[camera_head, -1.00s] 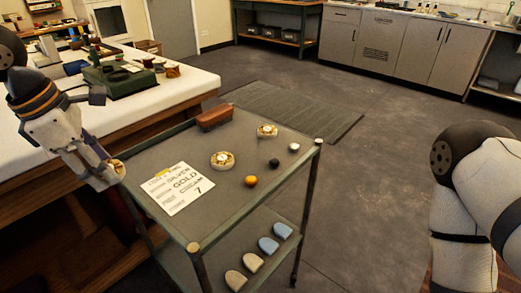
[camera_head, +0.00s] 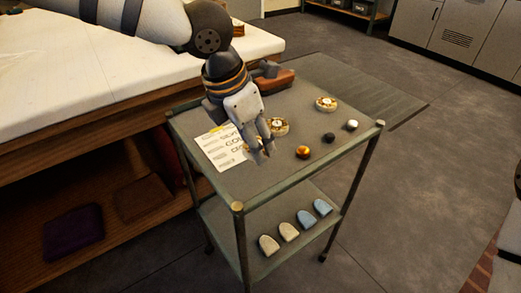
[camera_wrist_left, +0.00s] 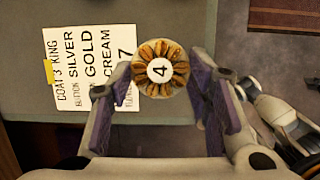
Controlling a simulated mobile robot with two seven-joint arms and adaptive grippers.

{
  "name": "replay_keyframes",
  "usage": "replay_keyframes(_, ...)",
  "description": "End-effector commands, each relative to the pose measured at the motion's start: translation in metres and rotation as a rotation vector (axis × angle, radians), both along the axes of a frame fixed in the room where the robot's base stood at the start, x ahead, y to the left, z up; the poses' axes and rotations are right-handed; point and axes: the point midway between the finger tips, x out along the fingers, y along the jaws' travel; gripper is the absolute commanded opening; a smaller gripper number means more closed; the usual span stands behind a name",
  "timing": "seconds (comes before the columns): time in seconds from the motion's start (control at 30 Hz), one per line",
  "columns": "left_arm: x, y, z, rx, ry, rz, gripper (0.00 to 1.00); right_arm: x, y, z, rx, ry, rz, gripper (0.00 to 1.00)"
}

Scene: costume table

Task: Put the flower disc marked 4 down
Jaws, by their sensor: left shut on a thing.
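The flower disc marked 4 (camera_wrist_left: 160,70) has brown-gold petals around a white centre. It is between the fingertips of my left gripper (camera_head: 262,150), which is shut on it. In the head view my left gripper hangs over the near left part of the cart top (camera_head: 262,182), beside the printed card (camera_head: 213,155), and largely hides the disc. In the left wrist view the card (camera_wrist_left: 95,65) lies to the left of the disc. I cannot tell whether the disc touches the cart top.
Two other flower discs (camera_head: 278,126) (camera_head: 326,104) lie on the cart. An orange ball (camera_head: 303,152), a dark ball (camera_head: 329,137) and a white ball (camera_head: 352,125) sit near its right edge. A brown block (camera_head: 272,76) is at the back.

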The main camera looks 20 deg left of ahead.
Motion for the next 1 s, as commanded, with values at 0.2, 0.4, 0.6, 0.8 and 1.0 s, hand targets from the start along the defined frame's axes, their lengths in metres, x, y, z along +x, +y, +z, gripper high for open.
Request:
replay_keyframes(0.2,0.013,-0.008,-0.026,0.002,0.008,0.001,0.01,-0.009,0.0,-0.008,0.0,0.033,0.0,0.4)
replay_keyframes(0.4,0.012,-0.008,-0.05,0.0,0.001,0.001,0.01,-0.01,0.0,-0.009,0.0,0.036,0.0,0.4)
replay_keyframes(0.6,0.012,-0.007,-0.049,0.0,0.0,0.002,0.01,-0.009,0.0,-0.009,0.0,0.034,0.0,0.4)
replay_keyframes(0.8,0.012,-0.007,-0.049,0.0,0.0,0.002,0.66,-0.009,0.0,-0.009,0.0,0.034,0.0,0.4)
replay_keyframes(1.0,0.012,-0.007,-0.048,0.001,-0.001,0.003,0.66,-0.009,0.0,-0.009,0.0,0.034,0.0,0.4)
